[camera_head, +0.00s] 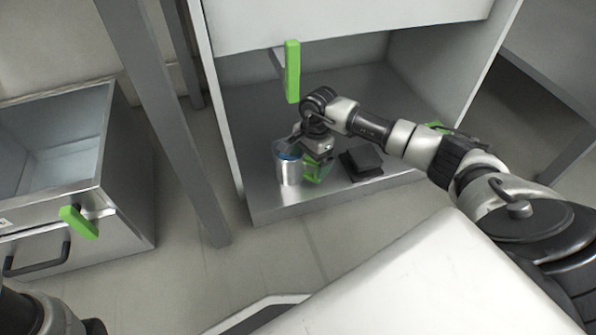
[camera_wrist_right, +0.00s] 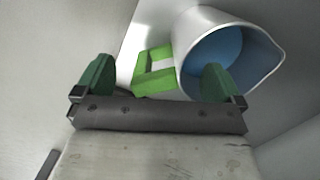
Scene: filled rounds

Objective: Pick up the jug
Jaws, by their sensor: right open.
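The jug (camera_head: 289,173) stands on the grey floor of an open cabinet; it has a silver body, a blue inside and a green handle. In the right wrist view the jug (camera_wrist_right: 203,22) is at the upper right, its mouth facing the camera, with the green handle (camera_wrist_right: 155,82) to its left. My right gripper (camera_head: 312,158) is open beside the jug on the handle side. In the wrist view its dark green fingers (camera_wrist_right: 158,80) appear either side of the handle; contact cannot be told. My left gripper is out of view.
A black block-like object (camera_head: 362,165) lies right of the jug. A green handle (camera_head: 292,72) sticks out from the cabinet above. An open drawer (camera_head: 60,150) and a grey post (camera_head: 165,110) are at left.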

